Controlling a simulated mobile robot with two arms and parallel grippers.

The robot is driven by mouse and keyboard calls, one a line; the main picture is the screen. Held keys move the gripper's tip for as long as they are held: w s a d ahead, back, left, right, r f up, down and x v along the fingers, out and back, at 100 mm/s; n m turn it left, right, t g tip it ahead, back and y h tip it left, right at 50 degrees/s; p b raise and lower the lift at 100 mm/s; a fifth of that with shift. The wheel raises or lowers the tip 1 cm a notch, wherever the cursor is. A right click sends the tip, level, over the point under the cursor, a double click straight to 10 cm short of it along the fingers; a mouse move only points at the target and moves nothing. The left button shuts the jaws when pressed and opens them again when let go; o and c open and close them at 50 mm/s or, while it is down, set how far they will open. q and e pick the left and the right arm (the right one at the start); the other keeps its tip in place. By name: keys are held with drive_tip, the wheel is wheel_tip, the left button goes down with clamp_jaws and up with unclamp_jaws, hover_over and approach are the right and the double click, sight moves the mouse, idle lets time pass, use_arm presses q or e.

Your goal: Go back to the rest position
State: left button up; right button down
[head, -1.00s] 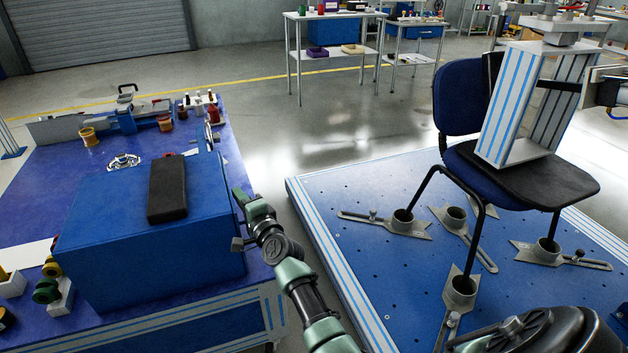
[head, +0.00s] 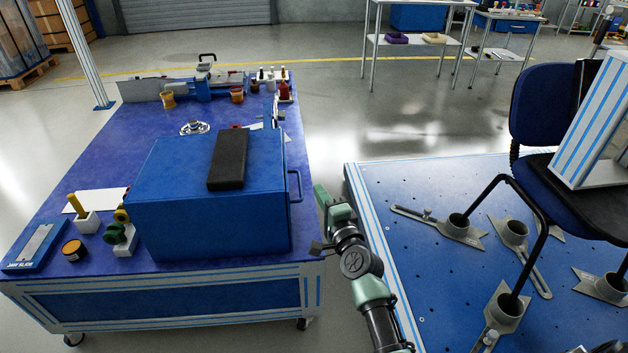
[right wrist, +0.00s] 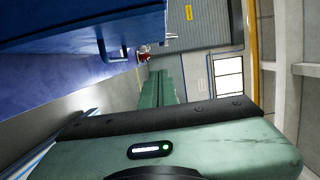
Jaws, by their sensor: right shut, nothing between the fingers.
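My right gripper (head: 321,193) is shut and empty in the head view. It is just right of the blue box (head: 203,225) and its side handle, with a small gap between them, and left of the blue perforated platform (head: 375,205). In the right wrist view the closed green fingers (right wrist: 158,84) point away from the camera. The blue box shows at the upper left there (right wrist: 70,32). My left gripper is not in view.
The box stands on a blue workbench (head: 95,155) with a black block (head: 228,160) on top. A chair (head: 545,105) bearing a striped block (head: 598,125) stands on the platform. Open grey floor (head: 330,110) lies beyond.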

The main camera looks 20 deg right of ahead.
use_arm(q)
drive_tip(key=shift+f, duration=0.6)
use_arm(e)
drive_tip(key=shift+s+a, duration=0.1)
drive_tip(key=shift+s, duration=0.9)
